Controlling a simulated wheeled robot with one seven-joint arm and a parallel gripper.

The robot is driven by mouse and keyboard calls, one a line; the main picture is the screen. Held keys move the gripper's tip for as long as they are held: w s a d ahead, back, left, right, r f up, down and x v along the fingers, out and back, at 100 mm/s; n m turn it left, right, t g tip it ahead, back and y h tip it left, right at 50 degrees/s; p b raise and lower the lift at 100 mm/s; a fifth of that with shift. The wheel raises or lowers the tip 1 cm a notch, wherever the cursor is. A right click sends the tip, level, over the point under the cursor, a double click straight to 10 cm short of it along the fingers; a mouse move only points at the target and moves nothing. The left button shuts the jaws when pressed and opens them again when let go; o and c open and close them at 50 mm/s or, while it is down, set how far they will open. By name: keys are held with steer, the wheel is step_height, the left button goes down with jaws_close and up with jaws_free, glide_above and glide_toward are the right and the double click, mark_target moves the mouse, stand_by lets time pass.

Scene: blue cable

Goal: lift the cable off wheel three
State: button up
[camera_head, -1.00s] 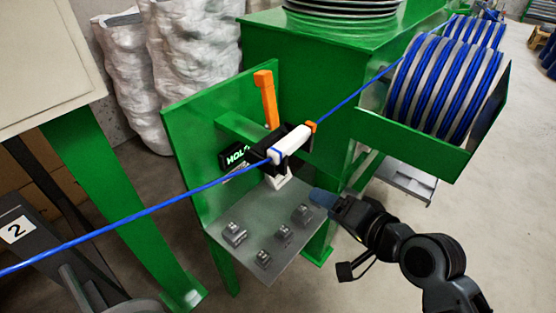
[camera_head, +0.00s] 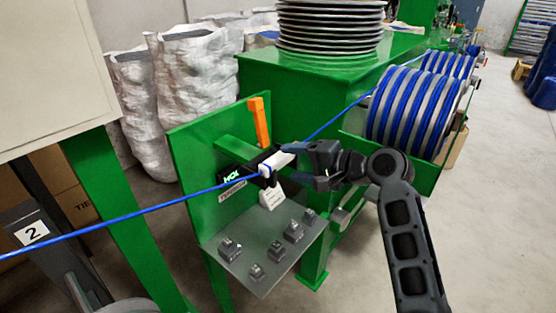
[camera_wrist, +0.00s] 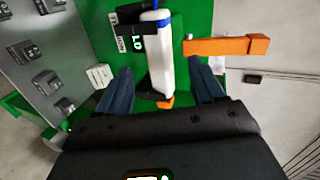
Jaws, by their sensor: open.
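The blue cable (camera_head: 130,213) runs taut from the left edge, through a white block (camera_head: 277,163) on the green stand, and on up toward the reels. No wheel marked three can be made out. My gripper (camera_head: 303,167) is at the right end of the white block. In the wrist view, its two dark blue fingers (camera_wrist: 162,88) are apart, one on each side of the white block (camera_wrist: 157,60). A bit of blue cable (camera_wrist: 154,15) shows at the block's far end.
An orange lever (camera_head: 260,121) stands up behind the block; it lies beside the right finger in the wrist view. A green stand (camera_head: 190,145) carries a grey shelf with several small blocks. A plate marked 2 (camera_head: 31,234) is at left. Blue cable reels (camera_head: 410,108) stand at right.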

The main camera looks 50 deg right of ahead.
mark_target(284, 161)
steer(key=x, duration=0.4)
steer(key=shift+d+p, duration=0.2)
steer(key=shift+p, duration=0.1)
steer(key=shift+c, duration=0.2)
steer(key=c, duration=1.1)
